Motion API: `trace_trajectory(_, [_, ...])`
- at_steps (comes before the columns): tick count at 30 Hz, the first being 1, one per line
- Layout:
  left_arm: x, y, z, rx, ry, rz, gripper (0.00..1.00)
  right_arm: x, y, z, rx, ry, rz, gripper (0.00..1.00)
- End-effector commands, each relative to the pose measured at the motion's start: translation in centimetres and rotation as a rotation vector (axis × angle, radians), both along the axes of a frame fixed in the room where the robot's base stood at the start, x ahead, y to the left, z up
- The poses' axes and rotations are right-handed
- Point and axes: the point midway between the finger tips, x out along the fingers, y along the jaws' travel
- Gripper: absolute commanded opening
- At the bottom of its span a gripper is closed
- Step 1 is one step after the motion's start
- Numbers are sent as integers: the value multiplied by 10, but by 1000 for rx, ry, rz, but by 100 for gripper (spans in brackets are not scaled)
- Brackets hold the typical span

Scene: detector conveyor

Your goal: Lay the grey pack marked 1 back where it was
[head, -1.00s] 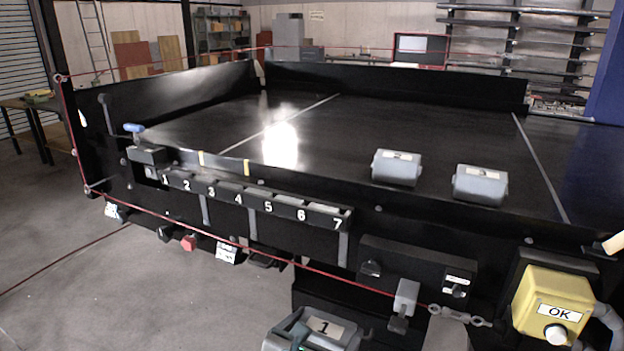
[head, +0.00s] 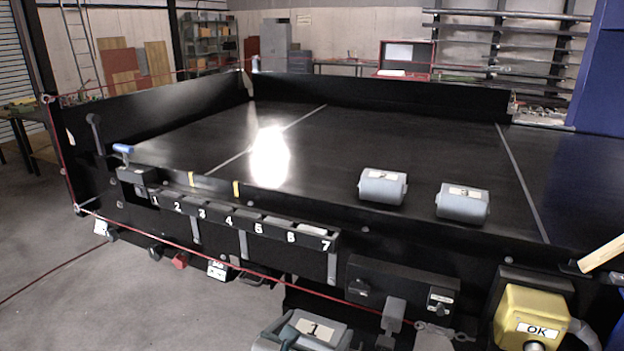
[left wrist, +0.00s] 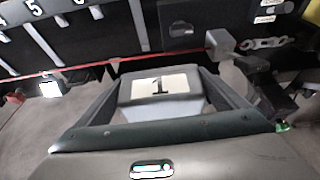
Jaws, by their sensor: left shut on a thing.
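The grey pack marked 1 (head: 322,330) is at the bottom of the head view, in front of the conveyor's near side. My left gripper (head: 300,336) is shut on it. In the left wrist view the pack (left wrist: 189,98) sits between the two dark fingers, its white label with the 1 facing up. Two other grey packs lie on the black belt (head: 330,150): one pack (head: 383,190) nearer the middle and another pack (head: 462,206) to its right. Their label marks are too small to read surely. My right gripper is not in view.
A row of slots numbered 1 to 7 (head: 255,228) runs along the near side. A red cord (head: 270,284) crosses in front. A yellow OK button box (head: 535,318) and a dark control box (head: 400,285) stand at right. The belt's left and middle are clear.

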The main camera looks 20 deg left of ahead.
Motion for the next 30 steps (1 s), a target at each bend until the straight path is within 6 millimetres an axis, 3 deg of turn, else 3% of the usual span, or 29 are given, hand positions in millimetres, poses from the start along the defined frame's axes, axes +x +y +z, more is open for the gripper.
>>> trace_trajectory(1, [0,0,24,0,-3,0,57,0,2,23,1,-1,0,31])
trace_trajectory(6, [0,0,59,0,-3,0,57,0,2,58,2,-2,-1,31])
trace_trajectory(18, [0,0,110,0,-3,0,57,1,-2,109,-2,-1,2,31])
trace_trajectory(30, [3,-12,112,-5,-9,-24,57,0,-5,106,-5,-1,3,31])
